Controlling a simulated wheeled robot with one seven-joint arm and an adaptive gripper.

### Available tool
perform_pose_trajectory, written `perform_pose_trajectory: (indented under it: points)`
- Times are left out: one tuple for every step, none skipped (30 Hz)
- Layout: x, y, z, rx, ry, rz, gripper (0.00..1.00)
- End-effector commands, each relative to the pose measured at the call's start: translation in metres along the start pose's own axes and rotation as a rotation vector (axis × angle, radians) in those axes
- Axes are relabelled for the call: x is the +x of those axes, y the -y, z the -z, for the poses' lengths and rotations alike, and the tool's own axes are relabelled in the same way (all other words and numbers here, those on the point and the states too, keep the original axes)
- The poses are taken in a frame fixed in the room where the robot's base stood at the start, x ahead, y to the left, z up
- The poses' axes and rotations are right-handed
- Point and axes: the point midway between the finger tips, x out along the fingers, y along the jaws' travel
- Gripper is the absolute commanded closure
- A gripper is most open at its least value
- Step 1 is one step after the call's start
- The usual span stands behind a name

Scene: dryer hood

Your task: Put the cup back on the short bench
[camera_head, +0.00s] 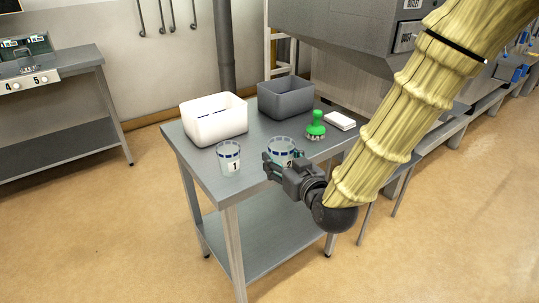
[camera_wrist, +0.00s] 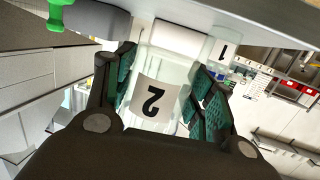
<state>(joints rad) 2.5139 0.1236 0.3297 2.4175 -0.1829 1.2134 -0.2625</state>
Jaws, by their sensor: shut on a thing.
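A clear cup marked 2 (camera_head: 281,148) with a dark blue band is at the front right part of the short grey metal bench (camera_head: 228,183). My gripper (camera_head: 279,167) reaches it from the right front side and is shut on it. In the wrist view, which is turned over, the cup (camera_wrist: 155,95) stands between both green-padded fingers (camera_wrist: 160,88). Whether its base touches the bench top is not clear. A like cup marked 1 (camera_head: 229,157) stands upright on the bench to its left; it also shows in the wrist view (camera_wrist: 222,48).
A large grey machine (camera_head: 345,35) is behind. Another bench (camera_head: 60,85) stands at the left.

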Motion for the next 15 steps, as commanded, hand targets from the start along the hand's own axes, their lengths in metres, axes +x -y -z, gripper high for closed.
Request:
perform_pose_trajectory:
  points:
    - [0.009, -0.002, 0.001, 0.000, -0.001, -0.001, 0.79]
    - [0.015, -0.004, 0.002, 0.000, -0.002, -0.001, 0.79]
    - [0.023, -0.005, 0.002, 0.000, 0.000, 0.000, 0.79]
    - [0.029, -0.007, 0.003, 0.000, -0.002, 0.000, 0.79]
    - [0.035, -0.008, 0.003, 0.000, -0.002, 0.000, 0.79]
    - [0.043, -0.010, 0.003, 0.000, -0.001, 0.000, 0.79]
    - [0.049, -0.011, 0.003, 0.001, 0.000, 0.000, 0.79]
    - [0.055, -0.013, 0.004, 0.000, -0.001, 0.000, 0.79]
    - [0.062, -0.014, 0.004, 0.001, -0.001, 0.000, 0.79]
    - [0.069, -0.016, 0.005, 0.000, -0.001, 0.000, 0.79]
    - [0.074, -0.017, 0.005, 0.001, -0.001, 0.000, 0.79]
    - [0.083, -0.019, 0.005, 0.001, -0.001, -0.001, 0.79]
    - [0.088, -0.020, 0.006, 0.001, -0.001, -0.001, 0.79]
    - [0.094, -0.022, 0.006, 0.001, -0.001, -0.001, 0.79]
    - [0.102, -0.024, 0.007, 0.001, -0.001, -0.001, 0.79]
